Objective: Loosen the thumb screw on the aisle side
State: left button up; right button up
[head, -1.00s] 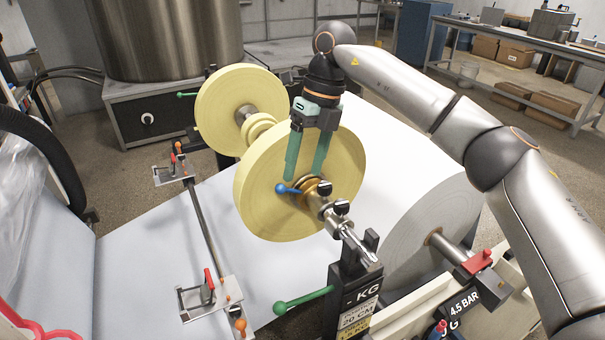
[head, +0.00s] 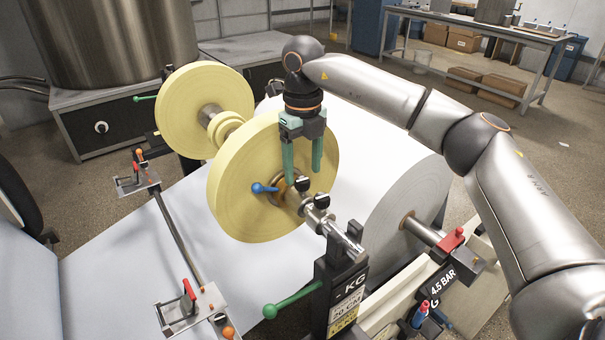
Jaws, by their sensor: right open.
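A black-topped thumb screw (head: 302,184) stands on the collar against the near face of the large yellow roll (head: 236,192). A second black-topped screw (head: 322,201) stands on a steel collar further out along the shaft (head: 342,240). My right gripper (head: 303,175) points down with its two green fingers apart, one on each side above the first screw. It is open and holds nothing; whether a finger touches the screw I cannot tell. A blue-handled lever (head: 263,188) sticks out left of the collar. My left gripper is out of view.
A smaller yellow roll (head: 190,108) sits further back on the same shaft. A black shaft stand (head: 338,285) with a green handle (head: 290,300) is in front. A white roll (head: 395,205) lies to the right, and a clamp rail (head: 182,232) runs at left.

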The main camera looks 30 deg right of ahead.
jog(key=shift+f, duration=1.1)
grip_shut()
